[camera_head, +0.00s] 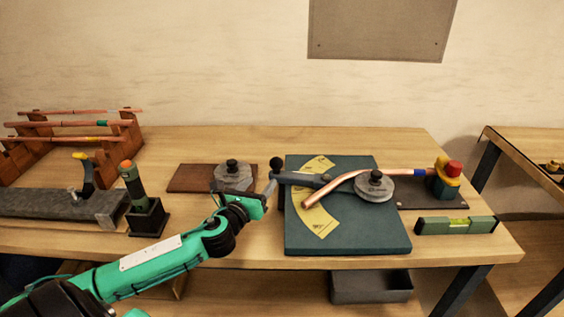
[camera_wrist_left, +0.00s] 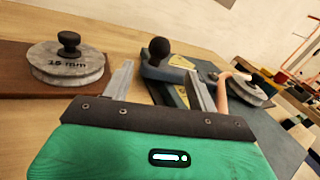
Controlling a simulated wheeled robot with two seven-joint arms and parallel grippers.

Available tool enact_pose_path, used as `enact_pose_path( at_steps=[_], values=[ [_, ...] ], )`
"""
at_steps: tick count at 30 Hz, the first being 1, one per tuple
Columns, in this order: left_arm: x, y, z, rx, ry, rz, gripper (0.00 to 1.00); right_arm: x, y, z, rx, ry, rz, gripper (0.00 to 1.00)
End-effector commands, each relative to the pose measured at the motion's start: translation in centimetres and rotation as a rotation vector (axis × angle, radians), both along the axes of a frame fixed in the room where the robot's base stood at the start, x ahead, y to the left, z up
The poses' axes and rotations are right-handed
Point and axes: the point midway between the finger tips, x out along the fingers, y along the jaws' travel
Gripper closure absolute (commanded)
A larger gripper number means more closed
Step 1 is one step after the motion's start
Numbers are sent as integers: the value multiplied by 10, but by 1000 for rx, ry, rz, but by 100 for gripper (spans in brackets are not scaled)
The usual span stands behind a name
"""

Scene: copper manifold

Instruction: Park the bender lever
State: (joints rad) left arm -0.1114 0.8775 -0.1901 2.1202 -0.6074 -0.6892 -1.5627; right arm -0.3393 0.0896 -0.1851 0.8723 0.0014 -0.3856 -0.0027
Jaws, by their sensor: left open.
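The bender lever (camera_head: 305,180) is a blue-grey bar lying across the green bender base (camera_head: 345,236). Its black ball knob (camera_head: 277,163) stands at its left end, and its right end meets the round grey former (camera_head: 374,187). A bent copper tube (camera_head: 335,187) runs around the former and crosses the lever. My left gripper (camera_head: 268,188) is just left of the lever's knob end. In the left wrist view the gripper (camera_wrist_left: 158,76) is open, with the knob (camera_wrist_left: 160,48) beyond and between its fingertips. Whether a finger touches the lever cannot be told. My right gripper is out of view.
A grey 15 mm former (camera_head: 233,175) sits on a brown board left of the bender. A holder with a green tool (camera_head: 132,182) and a tube rack (camera_head: 125,132) stand further left. A clamp (camera_head: 446,178) and a spirit level (camera_head: 455,225) are at right.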

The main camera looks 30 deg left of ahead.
Motion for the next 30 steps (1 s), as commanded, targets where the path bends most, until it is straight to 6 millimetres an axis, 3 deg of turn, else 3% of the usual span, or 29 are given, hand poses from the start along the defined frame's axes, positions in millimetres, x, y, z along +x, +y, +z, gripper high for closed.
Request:
enact_pose_path(
  at_steps=[5,24,30],
  values=[
    [16,3,2,-2,-1,2,41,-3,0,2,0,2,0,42],
    [112,17,2,-6,-1,2,41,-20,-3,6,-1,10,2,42],
    [129,19,1,-5,1,2,41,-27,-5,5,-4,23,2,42]
  ],
)
